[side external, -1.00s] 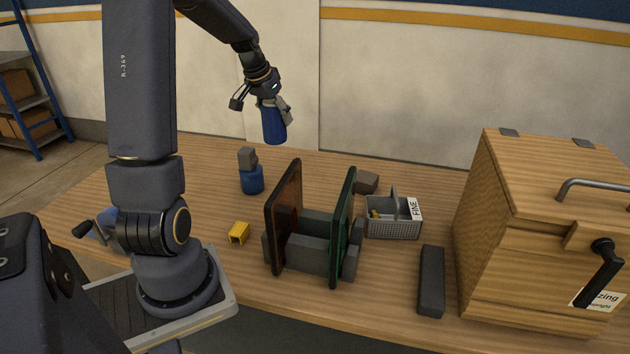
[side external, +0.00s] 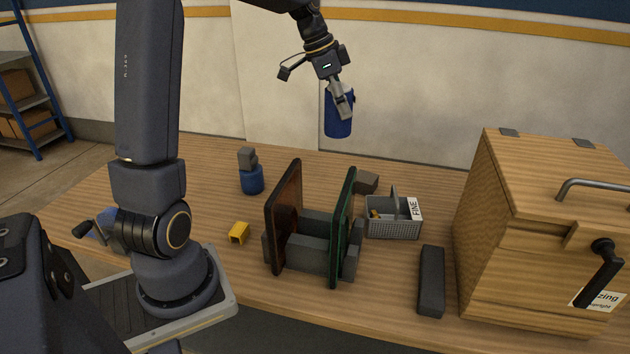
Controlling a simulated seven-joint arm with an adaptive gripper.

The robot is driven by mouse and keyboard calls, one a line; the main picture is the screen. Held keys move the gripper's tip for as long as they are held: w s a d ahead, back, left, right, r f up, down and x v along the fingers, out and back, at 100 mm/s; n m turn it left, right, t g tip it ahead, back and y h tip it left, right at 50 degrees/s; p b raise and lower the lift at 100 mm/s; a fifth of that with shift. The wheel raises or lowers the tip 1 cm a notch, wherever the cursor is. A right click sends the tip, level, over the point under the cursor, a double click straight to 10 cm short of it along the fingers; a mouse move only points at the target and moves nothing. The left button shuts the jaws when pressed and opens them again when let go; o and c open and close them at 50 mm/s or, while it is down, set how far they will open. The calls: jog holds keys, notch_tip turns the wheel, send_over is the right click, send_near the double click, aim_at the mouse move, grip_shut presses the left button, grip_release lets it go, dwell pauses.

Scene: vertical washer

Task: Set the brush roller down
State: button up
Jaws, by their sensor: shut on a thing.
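My gripper (side external: 340,98) is shut on a blue cylinder (side external: 337,124), which looks like the brush roller. It holds the roller nearly upright in the air, well above the table and in front of the wall. The gripper's far finger is hidden, and the roller's top is partly covered by the near finger. The roller touches nothing below it.
A blue item with a grey block on top (side external: 251,172), a yellow clip (side external: 238,232), a rack (side external: 307,250) with two upright panels, a grey basket (side external: 392,229) labelled FINE, a dark bar (side external: 431,281) and a wooden cabinet (side external: 520,220) stand on the table (side external: 205,185).

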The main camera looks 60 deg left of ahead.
jog(key=d+m+g+h, duration=0.2)
jog(key=d+m+g, duration=0.2)
jog(key=d+m, duration=1.4)
jog(key=shift+d+f+n+g, duration=0.1)
jog(key=shift+d+f+n, duration=0.65)
jog(key=shift+f, duration=4.2)
jog(key=shift+d+f+n+g, duration=0.1)
jog(key=shift+d+f+n, duration=0.6)
jog(key=shift+f, duration=4.3)
jog(key=shift+d+f+n+g, duration=0.1)
jog(key=shift+d+f+n, duration=0.65)
jog(key=shift+f, duration=4.2)
jog(key=o, duration=1.3)
jog(key=shift+f, duration=0.1)
